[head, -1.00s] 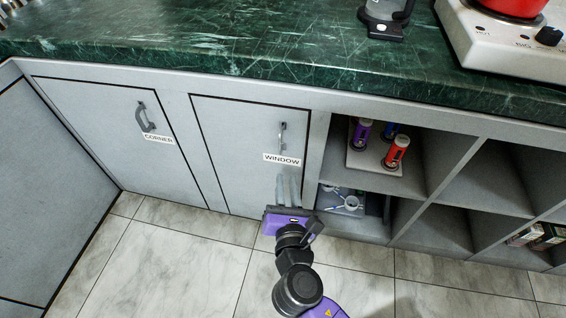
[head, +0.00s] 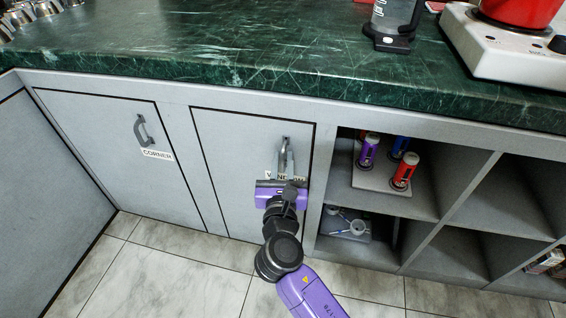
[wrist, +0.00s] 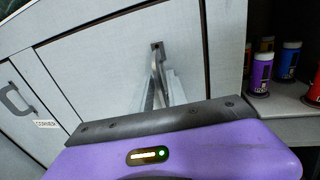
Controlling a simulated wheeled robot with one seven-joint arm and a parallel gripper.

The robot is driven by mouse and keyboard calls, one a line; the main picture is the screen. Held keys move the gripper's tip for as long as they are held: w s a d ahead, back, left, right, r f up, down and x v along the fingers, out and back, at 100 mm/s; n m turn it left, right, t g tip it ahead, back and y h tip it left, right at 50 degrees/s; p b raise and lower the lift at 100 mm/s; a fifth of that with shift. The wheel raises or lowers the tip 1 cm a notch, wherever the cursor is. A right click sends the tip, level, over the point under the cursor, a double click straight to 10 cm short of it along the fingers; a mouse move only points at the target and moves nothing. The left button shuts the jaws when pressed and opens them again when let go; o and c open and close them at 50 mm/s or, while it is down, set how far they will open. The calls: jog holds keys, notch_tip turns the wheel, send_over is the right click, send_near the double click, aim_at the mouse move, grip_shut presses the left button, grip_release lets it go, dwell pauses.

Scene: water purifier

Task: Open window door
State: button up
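The window door (head: 235,150) is a grey cabinet panel under the counter, flush with its frame and closed. Its vertical metal handle (head: 285,143) is near the top right of the panel. The "WINDOW" label is partly hidden behind my gripper (head: 285,162). My gripper's fingers point at the door and reach the handle. In the wrist view the handle (wrist: 157,52) lies in line with the fingers (wrist: 158,90), which overlap its lower part. I cannot tell whether they are closed on it.
The corner door (head: 115,150) with its own handle is to the left, closed. Open shelves (head: 435,205) on the right hold a purple bottle (head: 368,152) and a red bottle (head: 403,170). The green counter (head: 250,65) overhangs above. The tiled floor (head: 190,275) is clear.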

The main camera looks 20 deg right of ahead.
grip_shut()
dwell(1.4)
